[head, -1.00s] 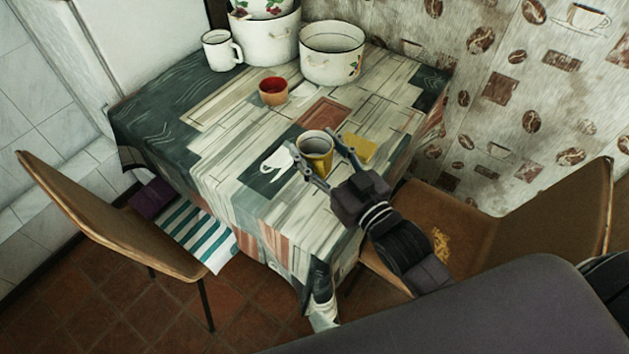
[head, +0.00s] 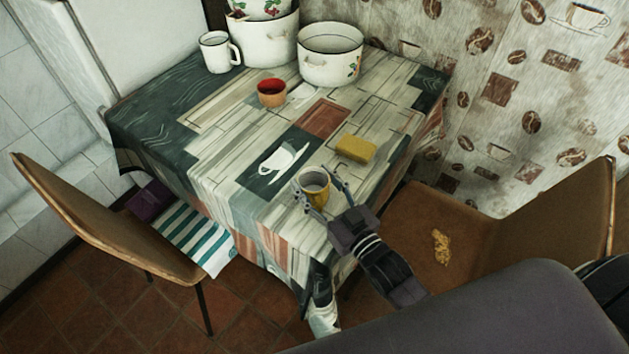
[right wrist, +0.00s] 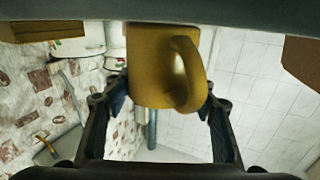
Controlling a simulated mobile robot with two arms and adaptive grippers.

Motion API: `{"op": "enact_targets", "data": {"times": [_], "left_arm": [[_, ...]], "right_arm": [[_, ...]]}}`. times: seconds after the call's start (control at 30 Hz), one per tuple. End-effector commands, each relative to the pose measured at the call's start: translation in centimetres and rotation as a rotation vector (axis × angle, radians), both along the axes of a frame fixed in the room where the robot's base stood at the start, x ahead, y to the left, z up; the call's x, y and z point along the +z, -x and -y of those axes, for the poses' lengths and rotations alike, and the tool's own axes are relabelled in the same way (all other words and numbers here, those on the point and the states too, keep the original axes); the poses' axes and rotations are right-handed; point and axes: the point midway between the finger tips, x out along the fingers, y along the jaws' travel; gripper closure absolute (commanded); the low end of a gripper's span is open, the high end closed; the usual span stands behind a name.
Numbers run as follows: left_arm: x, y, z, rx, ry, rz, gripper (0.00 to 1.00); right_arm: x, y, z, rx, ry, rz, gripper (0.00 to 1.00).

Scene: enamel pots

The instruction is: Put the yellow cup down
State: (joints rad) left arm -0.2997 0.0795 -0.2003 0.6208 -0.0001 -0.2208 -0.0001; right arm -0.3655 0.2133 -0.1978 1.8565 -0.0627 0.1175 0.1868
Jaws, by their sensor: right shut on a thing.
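The yellow cup (head: 314,186) is upright near the front corner of the table (head: 215,160), with its grey inside showing in the head view. My right gripper (head: 318,192) is shut on it, one finger on each side. In the right wrist view the yellow cup (right wrist: 165,68) sits between the fingertips of my right gripper (right wrist: 160,98), its handle facing the camera. I cannot tell whether the cup's base touches the tablecloth. My left gripper is not in view.
A yellow sponge (head: 356,149) lies behind and right of the cup. A red-and-tan cup (head: 271,93), a white mug (head: 217,52) and white enamel pots (head: 331,55) stand farther back. Chairs flank the table, left (head: 105,215) and right (head: 560,215). The tablecloth left of the cup is clear.

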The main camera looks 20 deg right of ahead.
Motion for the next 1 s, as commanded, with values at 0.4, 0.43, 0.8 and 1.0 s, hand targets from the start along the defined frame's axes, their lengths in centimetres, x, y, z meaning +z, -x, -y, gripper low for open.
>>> {"op": "enact_targets", "data": {"times": [0.4, 0.43, 0.8, 1.0], "left_arm": [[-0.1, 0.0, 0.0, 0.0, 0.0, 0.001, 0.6], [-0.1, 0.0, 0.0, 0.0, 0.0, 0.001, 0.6], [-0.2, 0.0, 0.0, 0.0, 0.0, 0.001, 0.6], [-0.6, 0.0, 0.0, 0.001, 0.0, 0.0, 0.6]], "right_arm": [[-0.2, 0.0, 0.0, 0.0, 0.0, 0.0, 0.31], [-0.2, 0.0, 0.0, 0.0, 0.0, 0.0, 0.31], [-0.2, 2.1, 0.6, 0.0, 0.0, -0.003, 0.31], [-0.2, 6.0, 1.6, 0.0, 0.0, -0.005, 0.31]]}}
